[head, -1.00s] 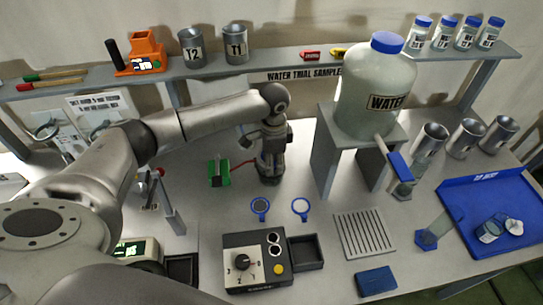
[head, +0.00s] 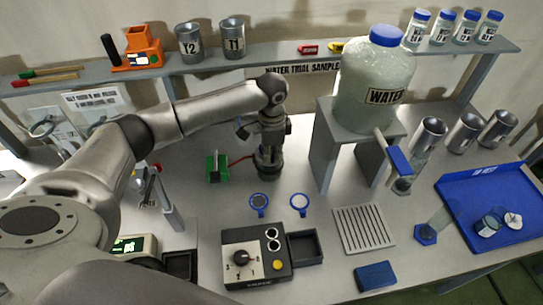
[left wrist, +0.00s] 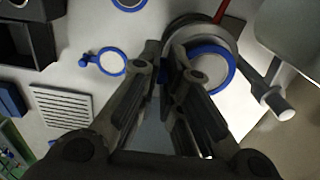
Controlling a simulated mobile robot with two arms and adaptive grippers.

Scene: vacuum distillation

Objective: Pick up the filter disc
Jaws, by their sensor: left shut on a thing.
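My left gripper (head: 268,148) is over the funnel and flask at the middle of the table. In the left wrist view, my left gripper (left wrist: 166,65) is shut on the blue tab of a blue-rimmed filter disc (left wrist: 226,85). That disc is over the round metal funnel mouth (left wrist: 186,28); I cannot tell whether they touch. In the head view, the arm and gripper hide this disc. Two more blue-rimmed discs lie on the table, a dark one (head: 259,201) and a pale one (head: 299,201). My right gripper is not in view.
A control box (head: 255,263) with a dial stands in front. A stand with the water bottle (head: 374,80) rises to the right. A green block (head: 217,168) and red hose lie left of the flask. A slotted plate (head: 363,229) and blue tray (head: 455,205) lie right.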

